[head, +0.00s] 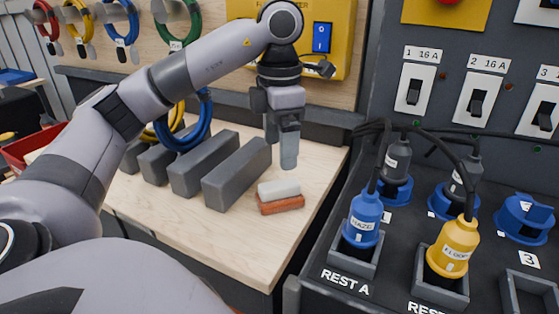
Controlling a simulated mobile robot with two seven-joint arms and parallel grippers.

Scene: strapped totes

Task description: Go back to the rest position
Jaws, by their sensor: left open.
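My left arm comes in from the left and bends down over the wooden bench (254,252). My left gripper (282,155) points downward above the bench top, just behind a small white-topped block (279,188) lying on a reddish block (281,206). Its fingers are seen nearly edge-on; they are apart and nothing shows between them. My right gripper is not in the picture.
Several grey blocks (237,174) stand left of the gripper. A dark panel holds a blue plug (363,218) and a yellow plug (454,247) in sockets with black cables. A yellow box with a blue switch (321,38) is behind. Coiled cables hang at the upper left.

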